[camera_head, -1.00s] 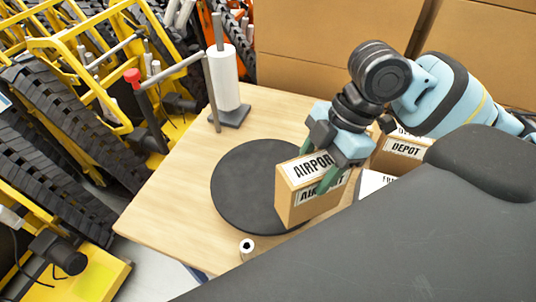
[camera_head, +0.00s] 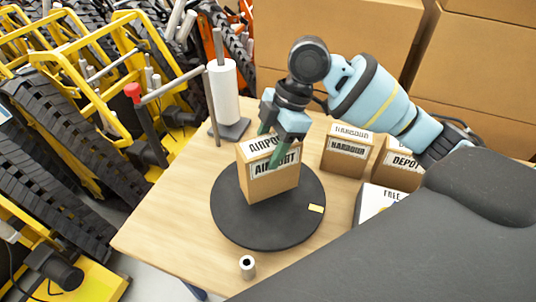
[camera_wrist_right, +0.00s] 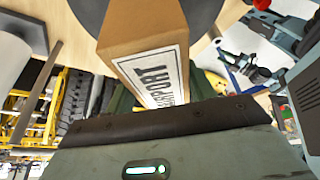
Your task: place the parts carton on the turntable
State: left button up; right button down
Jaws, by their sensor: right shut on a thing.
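The carton labelled AIRPORT (camera_head: 272,181) is brown cardboard, upright, over the round black turntable (camera_head: 268,229). I cannot tell whether its base touches the disc. My right gripper (camera_head: 276,147) is shut on the top of this carton, fingers pointing down along its sides. In the right wrist view the carton (camera_wrist_right: 140,33) shows close up with its label, and part of the dark turntable (camera_wrist_right: 205,12) lies behind it. My left gripper is not in the head view; light-blue and dark arm parts at the right of the wrist view are unclear.
Cartons labelled HARBOUR (camera_head: 346,160) and DEPOT (camera_head: 396,168) and a white-topped box (camera_head: 374,203) stand right of the turntable. A paper roll on a stand (camera_head: 224,100) is behind it, and a small white cylinder (camera_head: 247,266) in front. Wooden table (camera_head: 165,215) is bare at left.

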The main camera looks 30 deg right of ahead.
jog(key=shift+w+f, duration=0.25)
jog(key=shift+f, duration=1.6)
jog(key=c, duration=0.5)
grip_release()
jog(key=v, duration=1.2)
jog(key=shift+a+p, duration=0.1)
jog(key=shift+p, duration=0.2)
